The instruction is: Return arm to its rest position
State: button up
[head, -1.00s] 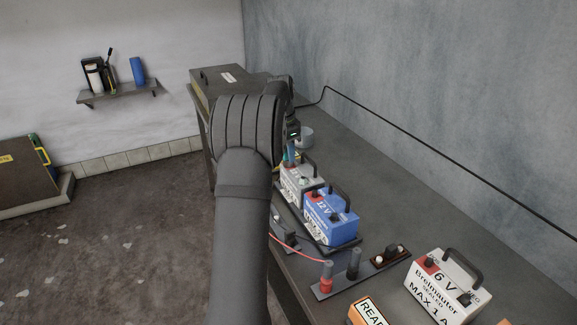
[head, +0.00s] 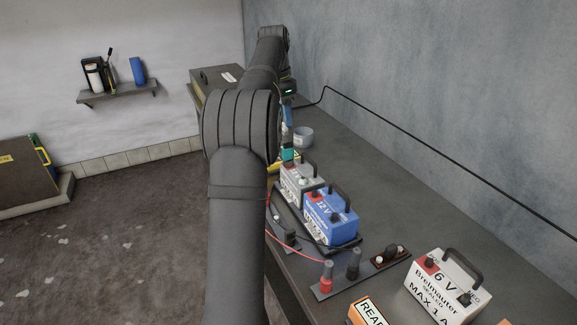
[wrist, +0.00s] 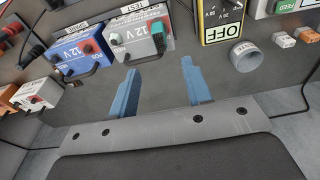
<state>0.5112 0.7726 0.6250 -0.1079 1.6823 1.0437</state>
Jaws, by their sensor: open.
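My gripper (wrist: 160,88) shows in the wrist view as two blue fingers, spread apart with nothing between them. The dark bench (head: 372,190) lies beyond them. In the head view my arm rises from the bottom and reaches over the bench, and the gripper (head: 289,135) is partly seen beyond the arm, near the grey battery. The grey 12 V battery (wrist: 140,38) is just past the left finger in the wrist view, apart from it.
A blue 12 V battery (head: 330,216) stands beside the grey one (head: 301,181). A white 6 V battery (head: 447,288) is nearer. A grey cup (head: 303,137) stands farther along the bench. A black cable runs along the wall. Red and black leads cross the bench's left side.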

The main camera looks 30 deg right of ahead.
notch_tip(320, 180, up, 4)
send_over(288, 150)
jog(key=w+a, duration=0.1)
jog(key=a, duration=0.1)
jog(key=shift+d+r, duration=0.2)
jog(key=shift+d, duration=0.05)
jog(key=f, duration=0.5)
jog(key=d+f, duration=0.1)
jog(key=f, duration=0.5)
jog(key=d+f, duration=0.1)
jog(key=f, duration=0.4)
jog(key=shift+d+f, duration=0.1)
jog(key=shift+f, duration=0.5)
jog(key=shift+w+n, duration=0.1)
jog(key=shift+n, duration=0.5)
jog(key=shift+r, duration=0.1)
jog(key=shift+m, duration=0.3)
